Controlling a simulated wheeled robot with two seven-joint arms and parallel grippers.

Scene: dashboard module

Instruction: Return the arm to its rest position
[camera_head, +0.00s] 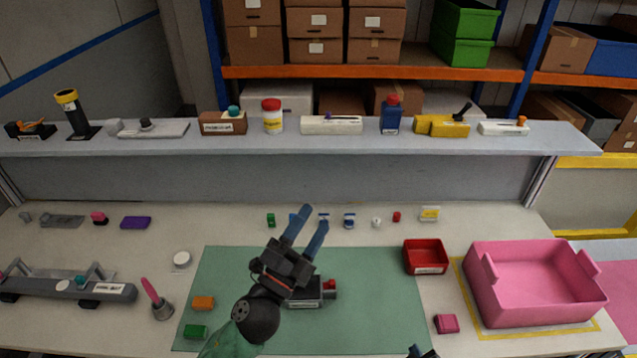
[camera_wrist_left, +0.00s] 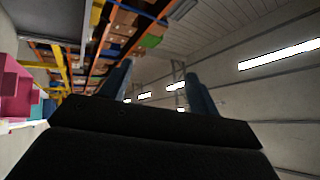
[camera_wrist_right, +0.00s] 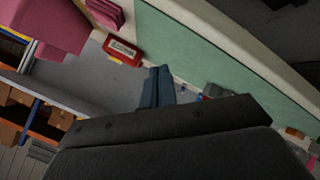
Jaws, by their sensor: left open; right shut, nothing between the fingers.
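My left gripper (camera_head: 314,216) is raised over the green mat (camera_head: 370,330), its two blue fingers apart and empty, pointing up and right in the head view. In the left wrist view the fingers (camera_wrist_left: 158,88) are spread with nothing between them. My right gripper (camera_head: 422,352) only just shows at the bottom edge of the head view. In the right wrist view its fingers (camera_wrist_right: 158,86) are together and empty. A dark module (camera_head: 318,292) with a red knob lies on the mat, partly hidden by my left gripper.
A red tray (camera_head: 426,268) and a pink bin (camera_head: 535,313) stand at the right. Orange (camera_head: 203,303) and green (camera_head: 195,332) blocks lie on the mat's left side. Several small parts line the bench's back, under a shelf (camera_head: 350,137). The mat's right part is mostly clear.

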